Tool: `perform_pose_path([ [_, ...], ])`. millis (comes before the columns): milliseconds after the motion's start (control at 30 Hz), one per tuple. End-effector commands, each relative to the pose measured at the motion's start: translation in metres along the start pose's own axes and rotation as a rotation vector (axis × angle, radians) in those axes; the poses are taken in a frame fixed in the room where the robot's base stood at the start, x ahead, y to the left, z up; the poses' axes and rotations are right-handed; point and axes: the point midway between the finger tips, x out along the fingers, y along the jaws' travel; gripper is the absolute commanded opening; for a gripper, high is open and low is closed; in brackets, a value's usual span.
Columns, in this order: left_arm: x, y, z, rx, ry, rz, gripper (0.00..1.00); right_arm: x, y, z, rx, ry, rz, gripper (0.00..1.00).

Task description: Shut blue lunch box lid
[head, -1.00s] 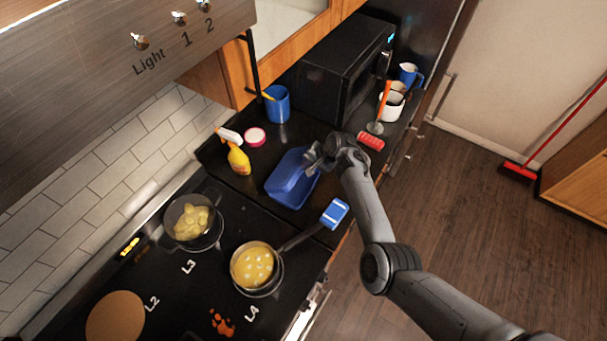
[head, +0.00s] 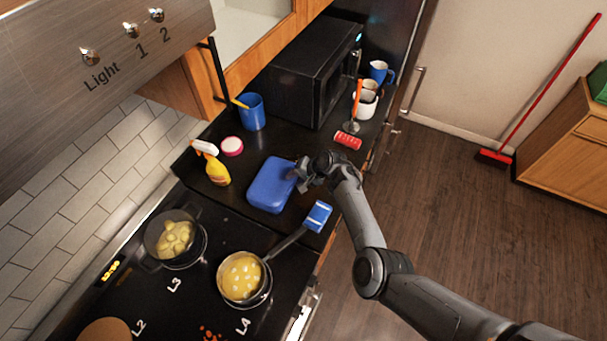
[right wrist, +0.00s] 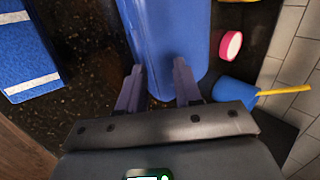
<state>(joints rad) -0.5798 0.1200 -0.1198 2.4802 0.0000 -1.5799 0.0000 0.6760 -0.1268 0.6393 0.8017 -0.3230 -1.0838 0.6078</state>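The blue lunch box (head: 272,184) lies on the dark counter in the head view. Its lid is down over the base and its top looks flat and closed; whether it is latched cannot be told. In the right wrist view the lunch box (right wrist: 170,35) fills the upper middle. My right gripper (head: 306,180) is at the box's right edge in the head view. In the right wrist view its two fingers (right wrist: 158,88) are apart at the near end of the box, with nothing held between them. My left gripper is not in view.
A spray bottle (head: 216,168), a pink-rimmed round item (head: 232,146) and a blue cup (head: 251,112) stand behind the box. A pan (head: 243,278) and a pot (head: 174,238) sit on the stove.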

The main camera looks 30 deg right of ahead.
Motion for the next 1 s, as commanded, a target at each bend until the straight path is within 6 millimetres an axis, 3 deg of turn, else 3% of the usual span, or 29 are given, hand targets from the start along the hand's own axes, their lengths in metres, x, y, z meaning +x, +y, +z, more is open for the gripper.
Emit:
perform_pose_path([
  [700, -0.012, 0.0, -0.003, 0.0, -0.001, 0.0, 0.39, -0.091, -0.001, 0.0, 0.0, 0.001, -0.002, 0.34],
  [1000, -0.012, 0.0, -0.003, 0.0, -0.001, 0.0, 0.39, -0.105, 0.0, 0.0, 0.0, -0.001, 0.001, 0.34],
])
